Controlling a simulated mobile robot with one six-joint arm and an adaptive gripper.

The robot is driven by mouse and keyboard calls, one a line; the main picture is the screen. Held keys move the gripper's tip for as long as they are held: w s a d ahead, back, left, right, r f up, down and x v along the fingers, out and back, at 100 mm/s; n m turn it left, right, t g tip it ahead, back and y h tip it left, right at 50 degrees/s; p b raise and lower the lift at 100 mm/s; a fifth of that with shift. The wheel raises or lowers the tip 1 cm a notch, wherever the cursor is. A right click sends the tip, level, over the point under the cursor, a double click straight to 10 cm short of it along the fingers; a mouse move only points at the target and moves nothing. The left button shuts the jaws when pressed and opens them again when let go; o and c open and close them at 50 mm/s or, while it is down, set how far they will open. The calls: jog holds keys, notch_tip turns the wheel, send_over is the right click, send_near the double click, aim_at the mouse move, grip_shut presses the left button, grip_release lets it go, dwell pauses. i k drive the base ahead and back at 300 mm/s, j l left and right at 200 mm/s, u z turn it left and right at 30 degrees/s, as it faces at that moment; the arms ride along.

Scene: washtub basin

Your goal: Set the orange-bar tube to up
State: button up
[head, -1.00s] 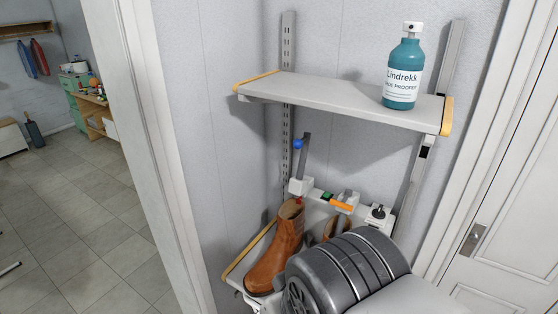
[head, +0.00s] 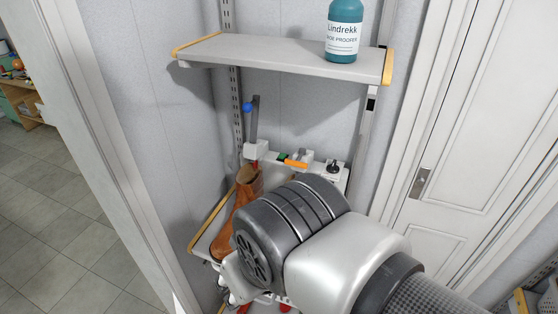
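The orange bar (head: 296,164) lies nearly level on the white panel strip (head: 318,168) under the shelf. A small pale grey part rises just behind its right end. The bar's tube cannot be made out clearly at this size. A grey lever with a blue ball (head: 248,107) stands upright at the strip's left end. A green button (head: 283,157) is left of the orange bar, and a dark knob (head: 333,167) is right of it. My arm fills the lower middle, in front of and below the strip. My gripper's fingers do not show.
A grey shelf (head: 270,55) with yellow ends hangs above the strip and carries a teal bottle (head: 344,38). A brown boot (head: 240,205) stands on a lower shelf, partly behind my arm. A white door (head: 450,130) is at right; a door frame is at left.

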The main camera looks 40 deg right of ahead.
aim_at(298, 163)
jog(key=k+l+z, duration=0.15)
jog(key=z, duration=0.3)
jog(key=k+l+z, duration=0.1)
jog(key=l+z, duration=0.35)
jog(key=k+l+z, duration=0.1)
jog(key=l+z, duration=0.2)
jog(key=z, duration=0.15)
